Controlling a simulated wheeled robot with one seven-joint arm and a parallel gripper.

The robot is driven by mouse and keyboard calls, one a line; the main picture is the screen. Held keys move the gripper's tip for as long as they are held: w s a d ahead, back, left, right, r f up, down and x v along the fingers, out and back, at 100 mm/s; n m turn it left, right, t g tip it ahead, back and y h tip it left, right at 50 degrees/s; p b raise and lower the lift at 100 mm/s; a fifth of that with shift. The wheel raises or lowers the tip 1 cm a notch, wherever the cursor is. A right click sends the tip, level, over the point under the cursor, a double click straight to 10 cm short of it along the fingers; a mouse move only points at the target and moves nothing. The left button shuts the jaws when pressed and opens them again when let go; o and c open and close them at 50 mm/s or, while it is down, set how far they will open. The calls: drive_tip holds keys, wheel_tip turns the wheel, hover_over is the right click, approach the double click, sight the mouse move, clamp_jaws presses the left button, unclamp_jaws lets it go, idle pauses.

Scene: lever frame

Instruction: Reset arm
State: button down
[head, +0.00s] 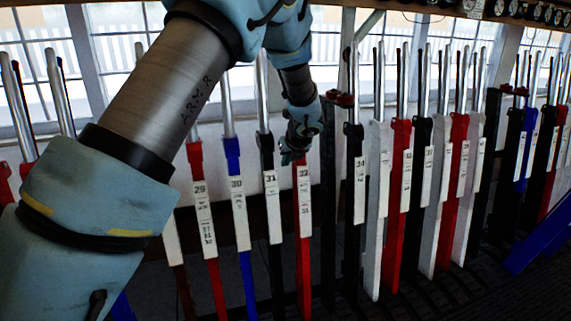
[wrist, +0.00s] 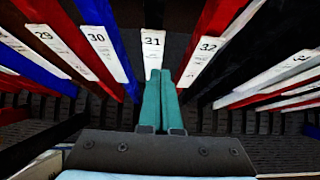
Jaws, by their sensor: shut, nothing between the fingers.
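My gripper (head: 294,152) is at the end of my arm, which reaches in from the upper left in the head view. It is among the levers, in front of the top of red lever 32 (head: 304,215). In the wrist view my gripper (wrist: 160,78) shows two teal fingers pressed together with nothing between them. The fingertips overlap the lower part of the white plate of lever 31 (wrist: 153,45). I cannot tell whether they touch it. Black lever 31 (head: 271,190) stands just left of 32 in the head view.
Blue lever 30 (head: 236,190) and red lever 29 (head: 203,210) stand to the left. Black lever 34 (head: 358,185) and several red, white and black levers stand close together to the right. A blue lever (head: 541,235) leans forward at far right. An instrument shelf (head: 500,12) runs above.

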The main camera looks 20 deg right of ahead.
drive_tip(key=shift+a, duration=0.1)
drive_tip(key=s+a+r+n+g+y+p, duration=0.1)
drive_tip(key=s+a+r+n+g, duration=0.1)
drive_tip(key=a+n, duration=0.95)
drive_tip(key=s+a+r+n+g+y+p, duration=0.15)
drive_tip(key=a+n, duration=0.55)
drive_tip(key=a, duration=0.9)
drive_tip(key=s+a+r+n+g+h, duration=0.1)
drive_tip(key=s+a+n+g+h, duration=0.1)
drive_tip(key=s+a+n, duration=1.1)
drive_tip(key=s+n+g, duration=0.1)
drive_tip(key=s+n, duration=0.2)
drive_tip(key=n, duration=0.2)
drive_tip(key=shift+s+a+r+p, duration=0.25)
drive_tip(key=shift+p, duration=0.05)
